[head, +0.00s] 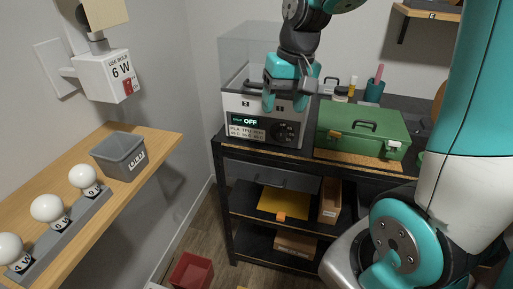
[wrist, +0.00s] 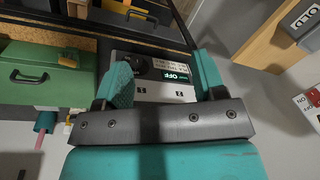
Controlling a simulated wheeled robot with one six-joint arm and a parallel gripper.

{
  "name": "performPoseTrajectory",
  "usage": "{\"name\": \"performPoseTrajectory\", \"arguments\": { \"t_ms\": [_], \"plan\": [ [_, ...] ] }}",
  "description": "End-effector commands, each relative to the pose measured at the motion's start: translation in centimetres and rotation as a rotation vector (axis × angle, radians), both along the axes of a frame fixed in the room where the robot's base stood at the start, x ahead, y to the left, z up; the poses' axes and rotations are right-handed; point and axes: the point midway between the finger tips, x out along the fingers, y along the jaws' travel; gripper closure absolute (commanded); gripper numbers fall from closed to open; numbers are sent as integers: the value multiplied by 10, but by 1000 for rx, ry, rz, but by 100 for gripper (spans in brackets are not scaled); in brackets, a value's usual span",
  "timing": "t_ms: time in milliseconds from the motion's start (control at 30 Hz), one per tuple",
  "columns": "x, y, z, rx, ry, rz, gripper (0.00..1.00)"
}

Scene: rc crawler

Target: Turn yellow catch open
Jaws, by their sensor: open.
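A green toolbox (head: 335,116) with a dark handle stands on the bench beside the printer-like machine; it also shows in the wrist view (wrist: 35,95). A small yellow-orange piece (wrist: 68,60) shows near its front edge in the wrist view; it looks like the yellow catch, and its exact turn is too small to tell. A pale catch (head: 393,145) shows at the box's front right in the head view. My gripper (head: 285,104) is open and empty in front of the machine, left of the toolbox. Its two fingers also show in the wrist view (wrist: 162,75).
The machine (head: 240,106) has a display reading OFF and a clear cover. Behind the toolbox stand a teal cup (head: 374,92) and small jars. Shelves below hold a yellow sheet (head: 283,203). A wooden shelf (head: 150,145) with bulbs and a grey bin (head: 112,160) is at left.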

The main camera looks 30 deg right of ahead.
Motion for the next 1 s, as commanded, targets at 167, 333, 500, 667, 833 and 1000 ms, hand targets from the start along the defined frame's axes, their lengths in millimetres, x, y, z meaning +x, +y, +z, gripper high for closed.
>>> {"name": "performPoseTrajectory", "arguments": {
  "t_ms": [167, 333, 500, 667, 833, 1000],
  "plan": [
    [-14, 36, -10, 20, -22, 136, 36],
    [-30, 67, -17, 42, -43, 262, 36],
    [-44, 89, -23, 60, -59, 360, 36],
    [-53, 101, -25, 69, -68, 414, 36],
    [-56, 104, -25, 73, -69, 431, 36],
    [-56, 104, -25, 73, -69, 430, 36]
  ]
}}
